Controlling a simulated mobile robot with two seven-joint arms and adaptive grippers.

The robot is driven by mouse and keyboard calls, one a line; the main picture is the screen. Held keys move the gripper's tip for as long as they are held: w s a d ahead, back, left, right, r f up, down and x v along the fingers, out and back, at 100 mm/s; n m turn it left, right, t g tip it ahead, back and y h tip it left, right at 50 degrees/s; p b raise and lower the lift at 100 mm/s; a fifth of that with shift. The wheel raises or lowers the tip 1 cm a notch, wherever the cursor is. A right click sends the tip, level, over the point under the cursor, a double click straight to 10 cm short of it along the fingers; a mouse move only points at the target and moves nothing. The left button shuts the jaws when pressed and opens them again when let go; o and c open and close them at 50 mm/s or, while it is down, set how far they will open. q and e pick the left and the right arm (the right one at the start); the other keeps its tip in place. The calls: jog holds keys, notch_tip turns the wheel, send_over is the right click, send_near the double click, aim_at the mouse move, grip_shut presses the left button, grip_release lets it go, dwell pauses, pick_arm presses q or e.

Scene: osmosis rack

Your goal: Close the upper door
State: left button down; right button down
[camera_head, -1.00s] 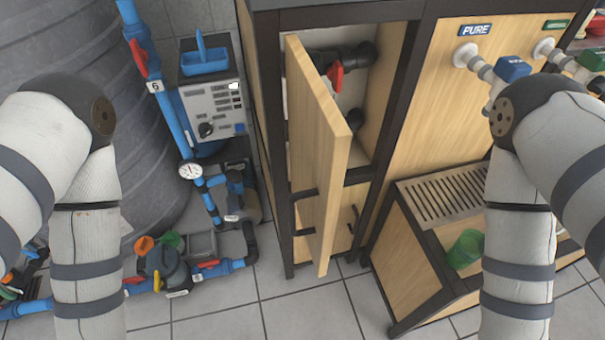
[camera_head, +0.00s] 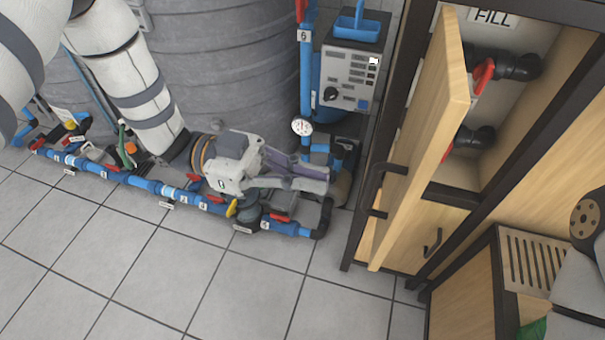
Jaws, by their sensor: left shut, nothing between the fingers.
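The upper door (camera_head: 430,130) is a light wooden panel on the black-framed cabinet at the right. It stands open, swung outward, with a dark bar handle (camera_head: 370,188) near its lower end. The compartment behind it shows dark pipes and red valve handles (camera_head: 483,76). My left gripper (camera_head: 328,180) is shut and empty. It points right toward the door handle, with a gap between them, and appears in front of the blue pipes.
A lower door (camera_head: 425,240) with its own handle is closed below. Blue pipes with valves (camera_head: 140,183) run along the floor beside a big grey tank (camera_head: 225,70). A control box (camera_head: 348,75) stands left of the cabinet. Tiled floor (camera_head: 150,275) in front is clear.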

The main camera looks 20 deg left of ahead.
aim_at(398, 204)
pick_arm(q)
jog(key=d, duration=0.9)
jog(key=shift+p, duration=0.3)
jog(key=shift+d, duration=0.15)
